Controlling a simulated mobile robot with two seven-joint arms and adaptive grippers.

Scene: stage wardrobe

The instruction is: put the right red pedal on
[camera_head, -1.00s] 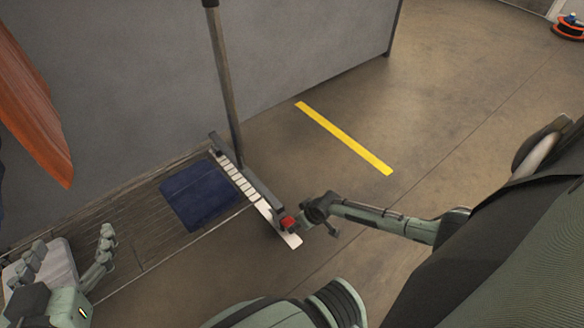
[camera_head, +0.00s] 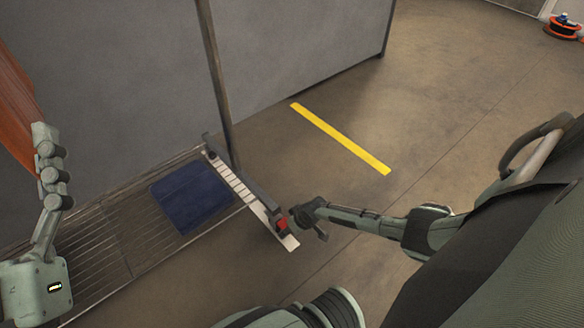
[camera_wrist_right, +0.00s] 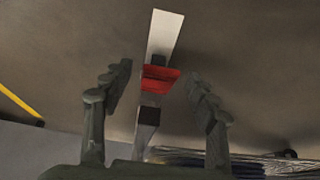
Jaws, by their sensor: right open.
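The red pedal (camera_head: 282,225) sits at the near end of the clothes rack's dark base bar (camera_head: 258,193), beside a white strip (camera_head: 291,243). In the right wrist view the red pedal (camera_wrist_right: 160,78) lies between my two spread fingers, with gaps on both sides. My right gripper (camera_head: 304,222) is open, close by the pedal. I cannot tell whether the pedal is pressed down or raised. My left gripper (camera_head: 50,175) is raised at the left edge, far from the pedal; its fingers overlap in the view.
A dark upright pole (camera_head: 219,90) rises from the base bar. A blue mat (camera_head: 192,196) lies on a slatted platform (camera_head: 110,235) to the left. A grey partition (camera_head: 130,80) stands behind. A yellow floor strip (camera_head: 340,138) crosses open floor; an orange reel (camera_head: 565,30) is far right.

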